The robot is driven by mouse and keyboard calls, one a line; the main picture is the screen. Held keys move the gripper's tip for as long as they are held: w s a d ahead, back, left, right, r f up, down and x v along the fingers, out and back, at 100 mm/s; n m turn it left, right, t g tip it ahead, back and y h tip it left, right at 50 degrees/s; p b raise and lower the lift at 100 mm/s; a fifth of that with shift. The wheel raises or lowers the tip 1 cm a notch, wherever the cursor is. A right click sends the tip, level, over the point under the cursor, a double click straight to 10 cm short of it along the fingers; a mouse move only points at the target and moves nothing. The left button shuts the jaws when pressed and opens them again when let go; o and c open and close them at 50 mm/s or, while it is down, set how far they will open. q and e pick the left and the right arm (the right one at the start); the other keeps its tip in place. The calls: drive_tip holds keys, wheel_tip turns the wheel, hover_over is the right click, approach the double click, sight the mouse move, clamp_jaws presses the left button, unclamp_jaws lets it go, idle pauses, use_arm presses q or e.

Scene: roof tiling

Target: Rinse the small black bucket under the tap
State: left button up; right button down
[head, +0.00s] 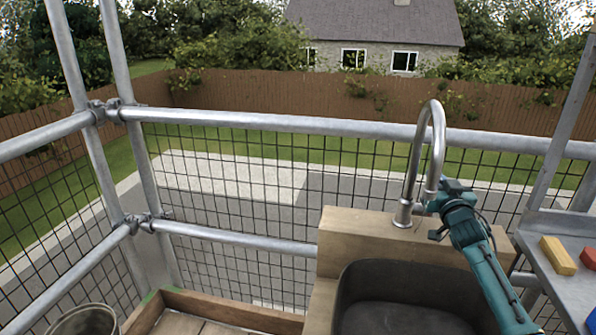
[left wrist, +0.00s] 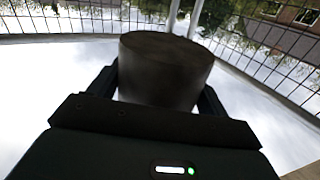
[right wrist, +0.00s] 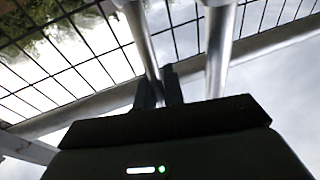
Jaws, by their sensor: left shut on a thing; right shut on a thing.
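The small black bucket (head: 85,321) shows at the bottom left edge of the head view, dark grey with its rim upward and its lower part cut off. In the left wrist view the bucket (left wrist: 165,68) sits between the fingers of my left gripper (left wrist: 158,92), which is shut on it. The curved metal tap (head: 436,140) stands on the wooden ledge behind the dark sink (head: 405,315). My right gripper (head: 436,207) is at the right of the tap's lower part, shut on a part of it that the fingers hide. No water shows at the spout.
A metal rail (head: 280,123) with wire mesh runs behind the sink. A wooden-edged tray (head: 230,312) lies left of the sink. A grey shelf (head: 560,270) at the right holds a yellow block (head: 557,255) and a red block (head: 589,258). The sink basin looks empty.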

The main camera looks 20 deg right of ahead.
drive_tip(key=c, duration=1.5)
unclamp_jaws()
drive_tip(key=shift+s, duration=0.1)
drive_tip(key=v, duration=1.1)
drive_tip(key=shift+s+a+p, duration=0.25)
drive_tip(key=shift+s+p, duration=0.05)
drive_tip(key=shift+p, duration=0.05)
